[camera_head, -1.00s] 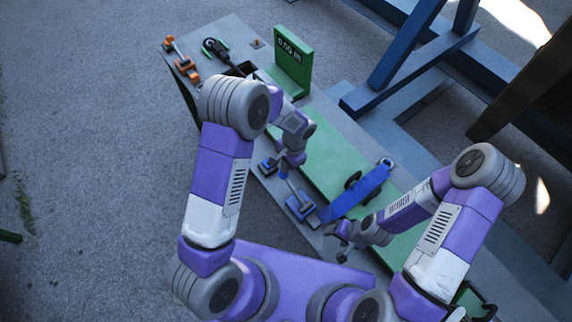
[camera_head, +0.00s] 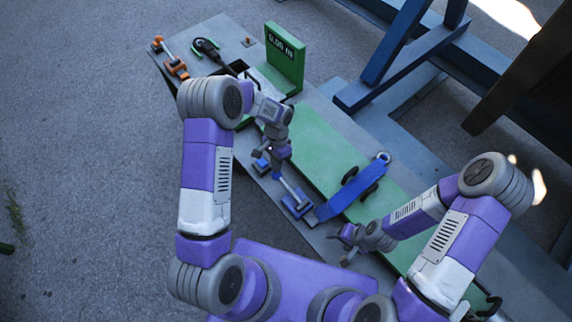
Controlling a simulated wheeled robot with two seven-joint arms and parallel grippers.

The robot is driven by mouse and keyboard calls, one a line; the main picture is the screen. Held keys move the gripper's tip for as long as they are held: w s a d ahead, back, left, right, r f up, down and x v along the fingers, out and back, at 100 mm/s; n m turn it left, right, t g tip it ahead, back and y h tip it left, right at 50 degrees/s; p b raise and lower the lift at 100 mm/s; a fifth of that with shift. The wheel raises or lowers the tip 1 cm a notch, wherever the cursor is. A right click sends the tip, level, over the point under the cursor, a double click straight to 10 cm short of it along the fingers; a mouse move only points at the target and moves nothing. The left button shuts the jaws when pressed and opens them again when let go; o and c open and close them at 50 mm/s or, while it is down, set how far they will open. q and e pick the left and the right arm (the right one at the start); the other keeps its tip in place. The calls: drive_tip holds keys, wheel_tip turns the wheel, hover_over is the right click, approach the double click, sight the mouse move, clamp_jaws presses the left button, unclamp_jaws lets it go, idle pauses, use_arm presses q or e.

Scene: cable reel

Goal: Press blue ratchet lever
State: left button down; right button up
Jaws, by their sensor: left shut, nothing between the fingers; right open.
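A long blue lever bar (camera_head: 350,192) with a ring at its far end lies slanted across the bench, with two black round parts beside it. Nearer the front edge is a grey rod (camera_head: 288,189) with a blue block (camera_head: 297,205) at its lower end. Another blue block (camera_head: 261,165) is by my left gripper. I cannot tell for sure which blue part is the ratchet lever. My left gripper (camera_head: 276,174) is shut and empty, pointing down over the upper end of the rod; contact is unclear. My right gripper (camera_head: 343,246) is open and empty, below the blue bar's lower end.
A green display box (camera_head: 285,58) reading 0.00 m stands on the bench (camera_head: 222,32). Orange clamp parts (camera_head: 174,66) and a black tool with a green part (camera_head: 207,48) lie at its far left end. A blue steel frame (camera_head: 400,50) stands behind. The green strip (camera_head: 318,145) is mostly clear.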

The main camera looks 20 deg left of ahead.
use_arm(q)
drive_tip(key=shift+a, duration=0.15)
use_arm(e)
drive_tip(key=shift+a, duration=0.1)
use_arm(q)
drive_tip(key=shift+r+p, duration=0.3)
use_arm(e)
drive_tip(key=shift+r, duration=0.25)
drive_tip(key=shift+w+r+p, duration=0.2)
drive_tip(key=shift+r+p, duration=0.75)
drive_tip(key=shift+f, duration=0.25)
use_arm(q)
drive_tip(key=a+v, duration=0.1)
drive_tip(key=v, duration=1.2)
drive_tip(key=shift+w, duration=0.45)
drive_tip(key=shift+r, duration=0.1)
